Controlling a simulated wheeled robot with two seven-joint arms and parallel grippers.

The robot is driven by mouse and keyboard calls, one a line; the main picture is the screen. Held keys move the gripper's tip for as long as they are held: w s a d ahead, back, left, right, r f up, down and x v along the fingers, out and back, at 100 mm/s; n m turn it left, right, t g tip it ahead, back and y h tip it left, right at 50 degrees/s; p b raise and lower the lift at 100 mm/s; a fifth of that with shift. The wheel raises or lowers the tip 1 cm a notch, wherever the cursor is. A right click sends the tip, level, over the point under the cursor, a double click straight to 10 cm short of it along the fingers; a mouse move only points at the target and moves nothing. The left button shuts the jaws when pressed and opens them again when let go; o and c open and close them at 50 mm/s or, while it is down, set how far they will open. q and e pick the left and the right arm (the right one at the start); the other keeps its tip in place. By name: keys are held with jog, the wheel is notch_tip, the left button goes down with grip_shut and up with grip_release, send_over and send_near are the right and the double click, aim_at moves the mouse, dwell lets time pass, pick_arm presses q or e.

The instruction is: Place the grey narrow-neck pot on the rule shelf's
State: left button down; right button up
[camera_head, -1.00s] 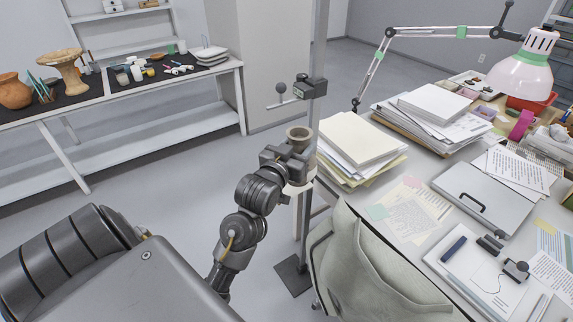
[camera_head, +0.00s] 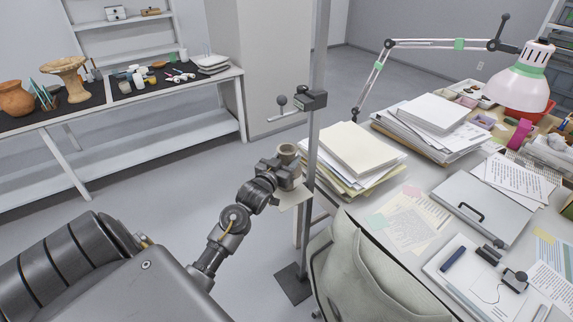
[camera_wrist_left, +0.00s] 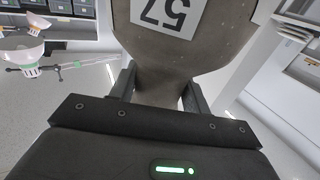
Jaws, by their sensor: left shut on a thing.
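The grey narrow-neck pot (camera_head: 287,151) is upright in my left gripper (camera_head: 285,172), beside the upright metal post of the rule (camera_head: 318,130). In the left wrist view the jaws (camera_wrist_left: 162,95) are shut around the neck of the pot (camera_wrist_left: 220,62), whose wider body carries a white label reading 57. That view is upside down. A small pale shelf plate (camera_head: 294,197) shows just below the gripper, left of the post. I cannot tell whether the pot's base touches it. My right gripper is not in view.
A dark slider with an arm (camera_head: 310,100) sits on the post above the pot. The post stands on a dark floor plate (camera_head: 293,284). A desk with paper stacks (camera_head: 360,150), a lamp (camera_head: 518,85) and a draped chair (camera_head: 365,270) is at right. A bench with pottery (camera_head: 65,80) is at left.

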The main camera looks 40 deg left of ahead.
pick_arm(q)
jog(key=shift+f, duration=1.1)
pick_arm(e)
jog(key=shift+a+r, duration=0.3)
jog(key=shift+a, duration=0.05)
pick_arm(q)
jog(key=c, duration=1.1)
grip_release()
jog(key=shift+f, duration=0.25)
jog(key=shift+c, duration=0.2)
jog(key=o, duration=0.5)
jog(key=shift+d, duration=0.1)
jog(key=shift+c, duration=0.2)
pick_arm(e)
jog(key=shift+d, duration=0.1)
pick_arm(q)
jog(key=shift+s+r, duration=0.1)
jog(key=shift+r, duration=0.05)
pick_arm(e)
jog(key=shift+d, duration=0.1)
pick_arm(q)
jog(key=s+d+b, duration=0.1)
jog(key=s+d, duration=0.1)
jog(key=s, duration=0.9)
jog(key=shift+s+d, duration=0.15)
jog(key=shift+s, duration=0.2)
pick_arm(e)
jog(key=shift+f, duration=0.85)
